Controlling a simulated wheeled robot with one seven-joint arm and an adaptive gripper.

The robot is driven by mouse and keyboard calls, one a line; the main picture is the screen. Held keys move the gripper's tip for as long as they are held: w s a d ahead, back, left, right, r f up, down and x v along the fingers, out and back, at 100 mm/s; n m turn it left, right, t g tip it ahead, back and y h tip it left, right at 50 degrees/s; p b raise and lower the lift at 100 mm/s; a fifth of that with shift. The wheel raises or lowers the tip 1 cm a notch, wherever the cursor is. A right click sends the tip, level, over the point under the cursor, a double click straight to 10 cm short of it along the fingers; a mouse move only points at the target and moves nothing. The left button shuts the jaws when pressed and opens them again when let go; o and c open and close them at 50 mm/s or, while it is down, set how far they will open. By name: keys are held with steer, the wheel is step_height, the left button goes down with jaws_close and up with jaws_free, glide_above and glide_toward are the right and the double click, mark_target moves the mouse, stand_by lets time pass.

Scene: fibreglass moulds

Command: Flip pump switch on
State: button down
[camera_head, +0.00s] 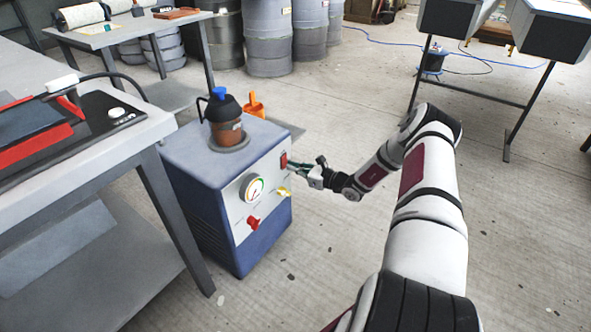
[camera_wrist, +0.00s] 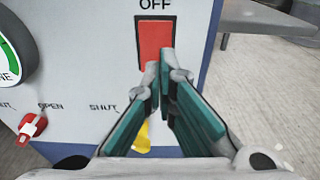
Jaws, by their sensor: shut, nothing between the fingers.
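The pump (camera_head: 223,178) is a blue and grey box on the floor. Its front panel carries a red rocker switch (camera_head: 283,160) at the upper right, which shows larger in the wrist view (camera_wrist: 155,42) under the label "OFF". My gripper (camera_head: 293,168) is at the panel in front of the switch. In the wrist view its teal-padded fingers (camera_wrist: 160,68) are shut and empty, with the tips over the lower part of the switch. I cannot tell whether they touch it. The fingers hide the switch's lower end and anything printed below it.
The panel also has a dial gauge (camera_head: 252,188), a red valve handle (camera_head: 253,222) and a yellow handle (camera_head: 284,191). A brown jar (camera_head: 225,128) stands on the pump. A grey workbench (camera_head: 150,125) is close on the left. Floor right of the pump is open.

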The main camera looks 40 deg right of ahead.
steer(key=shift+w+a+f+t+b, duration=0.35)
steer(key=shift+w+t+b, duration=0.25)
steer(key=shift+b, duration=0.4)
steer(key=shift+s+d, duration=0.1)
